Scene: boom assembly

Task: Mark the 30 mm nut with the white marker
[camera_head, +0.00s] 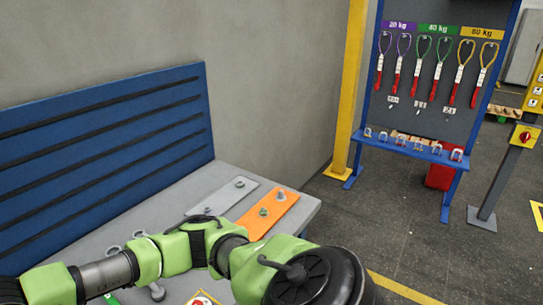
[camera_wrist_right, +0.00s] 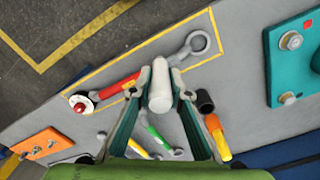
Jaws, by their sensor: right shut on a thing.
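In the right wrist view my right gripper (camera_wrist_right: 161,80) is shut on a white cylinder, the white marker (camera_wrist_right: 160,92), held between its fingertips above the grey bench top. Nuts or bolts sit on an orange plate (camera_wrist_right: 27,147) at lower left and on a teal plate (camera_wrist_right: 280,72) at right. In the head view the orange plate (camera_head: 255,222) carries a greenish nut (camera_head: 263,212) and a silver one (camera_head: 281,195). A grey plate (camera_head: 222,205) beside it carries another nut (camera_head: 240,184). I cannot tell which is the 30 mm one. My left gripper is not in view.
A green-handled tool (camera_wrist_right: 155,133), a black cylinder (camera_wrist_right: 205,101) and an orange-yellow tool (camera_wrist_right: 217,140) lie near the gripper. A blue slotted panel (camera_head: 110,125) backs the bench. A sling rack (camera_head: 430,80) stands beyond.

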